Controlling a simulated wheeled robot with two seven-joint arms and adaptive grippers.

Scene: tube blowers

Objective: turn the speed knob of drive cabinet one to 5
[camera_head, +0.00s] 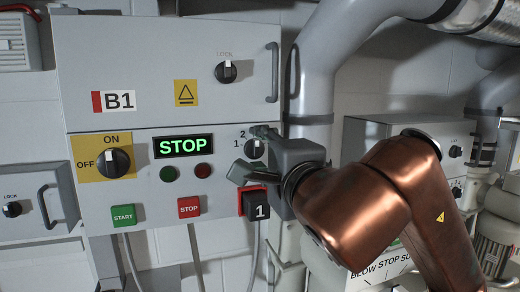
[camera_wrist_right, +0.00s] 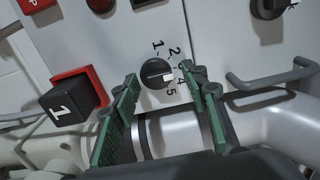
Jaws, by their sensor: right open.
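The speed knob (camera_wrist_right: 153,72) is black and round, with a white mark pointing right towards the 4. In the head view, the knob (camera_head: 253,150) is partly hidden. It sits low on the right of the grey cabinet (camera_head: 190,70), labelled B1. My right gripper (camera_head: 250,153) is open, with its fingers either side of the knob. In the wrist view, the green fingers (camera_wrist_right: 160,74) stand apart around it; contact cannot be told. My left gripper is out of view.
A red-framed black block marked 1 (camera_head: 257,206) sits just below the knob. A green STOP display (camera_head: 183,147), a red STOP button (camera_head: 189,207), a green START button (camera_head: 124,217) and an ON/OFF switch (camera_head: 114,162) are to the left. A large pipe (camera_head: 318,70) rises at right.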

